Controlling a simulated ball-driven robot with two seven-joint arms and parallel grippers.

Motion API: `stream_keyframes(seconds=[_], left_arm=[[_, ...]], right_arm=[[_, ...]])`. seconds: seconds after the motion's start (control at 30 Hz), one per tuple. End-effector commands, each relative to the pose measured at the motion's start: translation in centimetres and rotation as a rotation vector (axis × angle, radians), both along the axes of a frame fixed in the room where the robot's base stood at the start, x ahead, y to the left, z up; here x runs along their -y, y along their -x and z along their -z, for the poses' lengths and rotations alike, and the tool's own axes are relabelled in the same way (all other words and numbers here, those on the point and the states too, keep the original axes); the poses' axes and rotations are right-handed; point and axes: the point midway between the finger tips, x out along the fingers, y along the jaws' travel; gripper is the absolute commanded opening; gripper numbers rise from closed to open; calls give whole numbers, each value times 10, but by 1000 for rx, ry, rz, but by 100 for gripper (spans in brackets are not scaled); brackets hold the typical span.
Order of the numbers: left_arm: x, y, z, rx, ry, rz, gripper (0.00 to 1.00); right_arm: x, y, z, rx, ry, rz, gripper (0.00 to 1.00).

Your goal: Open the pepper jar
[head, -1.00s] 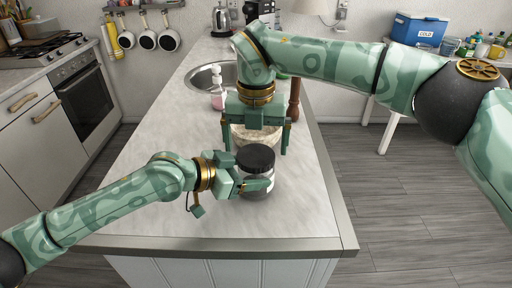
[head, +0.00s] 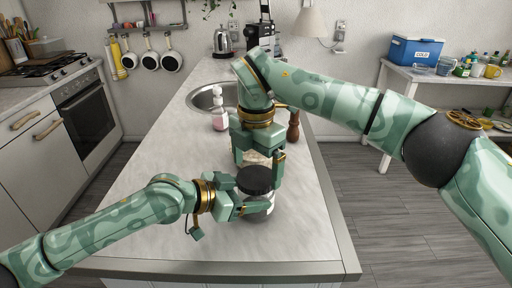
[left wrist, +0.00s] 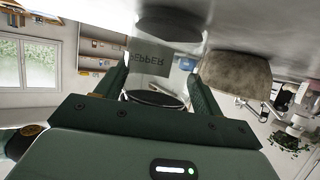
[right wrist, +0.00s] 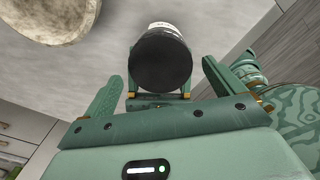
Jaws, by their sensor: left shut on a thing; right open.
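The pepper jar (head: 262,212) stands upright near the counter's front with its black lid (head: 255,179) on. In the left wrist view its PEPPER label (left wrist: 148,63) shows upside down. My left gripper (head: 249,208) is shut around the jar's body, below the lid. In the right wrist view the black lid (right wrist: 160,62) faces the camera, with the left gripper's fingers on both sides of the jar.
A stone-like bowl (right wrist: 45,18) stands behind the jar, mostly hidden by my right gripper in the head view. The counter (head: 135,215) left of the jar is clear.

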Motion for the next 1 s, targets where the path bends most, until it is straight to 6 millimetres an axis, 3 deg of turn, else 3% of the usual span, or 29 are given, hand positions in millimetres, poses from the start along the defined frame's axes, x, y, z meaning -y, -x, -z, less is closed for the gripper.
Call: stream_keyframes(seconds=[0.2,0.47,0.63,0.83,1.0], left_arm=[[0,0,0,0,0,0,27],[0,0,0,0,0,0,27],[0,0,0,0,0,0,27],[0,0,0,0,0,1,27],[0,0,0,0,0,1,27]], right_arm=[[0,0,20,0,0,-1,94],[0,0,21,1,0,-2,94],[0,0,21,1,1,-2,48],[0,0,21,2,1,-33,48],[1,-1,20,4,2,-358,48]])
